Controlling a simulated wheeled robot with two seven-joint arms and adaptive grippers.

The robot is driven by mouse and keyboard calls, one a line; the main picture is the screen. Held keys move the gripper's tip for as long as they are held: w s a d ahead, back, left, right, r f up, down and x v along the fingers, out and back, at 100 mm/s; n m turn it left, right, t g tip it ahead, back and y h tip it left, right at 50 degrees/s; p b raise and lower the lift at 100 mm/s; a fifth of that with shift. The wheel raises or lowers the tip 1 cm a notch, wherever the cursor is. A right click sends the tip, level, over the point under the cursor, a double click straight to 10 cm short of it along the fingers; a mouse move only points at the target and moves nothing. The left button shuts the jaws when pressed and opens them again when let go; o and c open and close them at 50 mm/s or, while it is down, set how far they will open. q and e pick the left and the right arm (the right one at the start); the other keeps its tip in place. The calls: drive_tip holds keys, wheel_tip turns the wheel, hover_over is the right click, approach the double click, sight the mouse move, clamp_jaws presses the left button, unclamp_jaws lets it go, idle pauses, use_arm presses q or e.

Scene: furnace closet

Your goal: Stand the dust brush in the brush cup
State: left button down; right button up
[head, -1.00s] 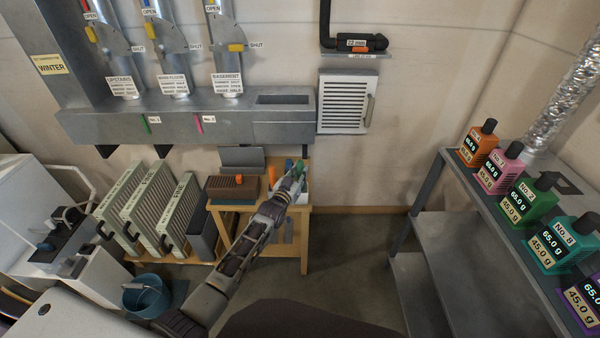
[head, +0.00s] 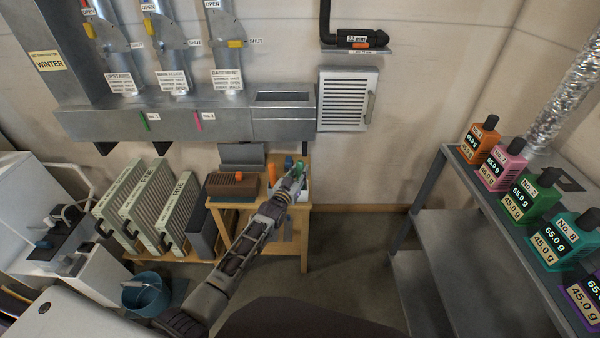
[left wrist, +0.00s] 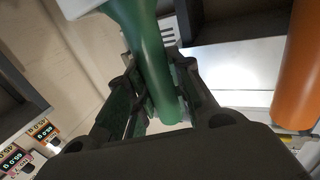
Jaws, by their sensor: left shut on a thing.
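My left gripper (head: 292,180) is over the right part of a small wooden table (head: 289,232). It is shut on a green handle (left wrist: 152,55), which I take to be the dust brush. The handle runs between the fingers (left wrist: 160,75) in the left wrist view. In the head view only a small green part (head: 299,168) shows. A pale container (head: 304,184) at the gripper may be the brush cup; my gripper hides much of it, so I cannot tell whether the brush is in it. My right gripper is not in view.
A blue thing (head: 288,164) and an orange upright thing (head: 271,173) stand close by; orange also shows in the left wrist view (left wrist: 296,70). A brown block (head: 231,188) lies left on the table. Filters (head: 160,205) stand further left. A grey shelf (head: 440,235) is at right.

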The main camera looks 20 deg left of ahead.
sight(300, 161)
use_arm(q)
drive_tip(key=shift+f+b, duration=0.4)
drive_tip(key=shift+f, duration=0.25)
drive_tip(key=c, duration=1.2)
unclamp_jaws()
drive_tip(key=shift+r, duration=0.2)
drive_tip(key=shift+r+p, duration=2.35)
drive_tip(key=shift+r, duration=1.1)
drive_tip(key=shift+b, duration=0.7)
drive_tip(key=shift+r+p, duration=1.2)
drive_tip(key=shift+r, duration=1)
drive_tip(key=shift+f, duration=0.1)
